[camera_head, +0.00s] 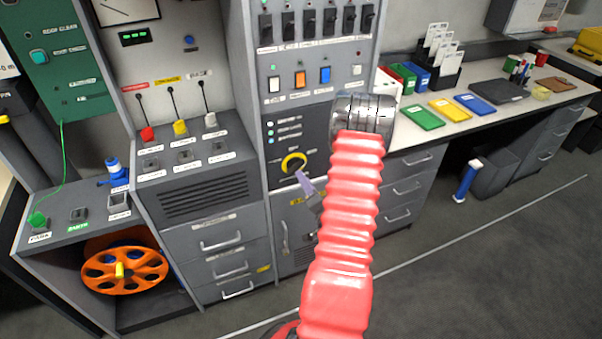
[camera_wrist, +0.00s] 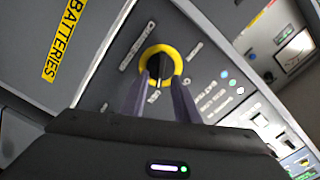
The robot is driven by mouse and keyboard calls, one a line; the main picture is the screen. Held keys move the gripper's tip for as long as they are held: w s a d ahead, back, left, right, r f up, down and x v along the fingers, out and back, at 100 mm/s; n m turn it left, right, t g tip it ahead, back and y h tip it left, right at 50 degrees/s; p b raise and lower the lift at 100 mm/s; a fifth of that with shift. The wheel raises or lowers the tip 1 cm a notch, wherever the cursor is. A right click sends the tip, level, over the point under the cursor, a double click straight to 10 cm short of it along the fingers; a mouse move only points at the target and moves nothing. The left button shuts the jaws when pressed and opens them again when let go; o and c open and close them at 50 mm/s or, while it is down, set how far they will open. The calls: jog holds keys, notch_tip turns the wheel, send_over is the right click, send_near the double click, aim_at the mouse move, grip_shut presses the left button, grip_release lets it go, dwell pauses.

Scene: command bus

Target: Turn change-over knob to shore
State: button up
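The change-over knob (camera_head: 293,162) is a black knob inside a yellow ring on the dark grey cabinet panel. In the wrist view the knob (camera_wrist: 159,66) is near the middle, with small labels around it that are too blurred to read. My gripper (camera_head: 302,177) is right in front of the knob, its purple fingers pointing at it. In the wrist view my gripper (camera_wrist: 159,77) has its fingers apart, one on each side of the knob's dark middle, with a gap between them. I cannot tell whether they touch the knob. Part of the ring is hidden by the fingers.
Indicator lights (camera_head: 270,130) are above the knob, and coloured buttons (camera_head: 300,79) and black breakers (camera_head: 308,22) higher up. A yellow BATTERIES label (camera_wrist: 63,38) is on the neighbouring panel. A desk (camera_head: 430,136) with coloured folders stands at the right. An orange reel (camera_head: 95,275) sits at lower left.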

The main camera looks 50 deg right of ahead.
aim_at(296, 166)
jog(key=x, duration=0.4)
jog(key=shift+w, duration=0.2)
grip_shut()
jog(key=shift+s+d+f, duration=0.1)
jog(key=shift+d, duration=0.05)
dwell(0.3)
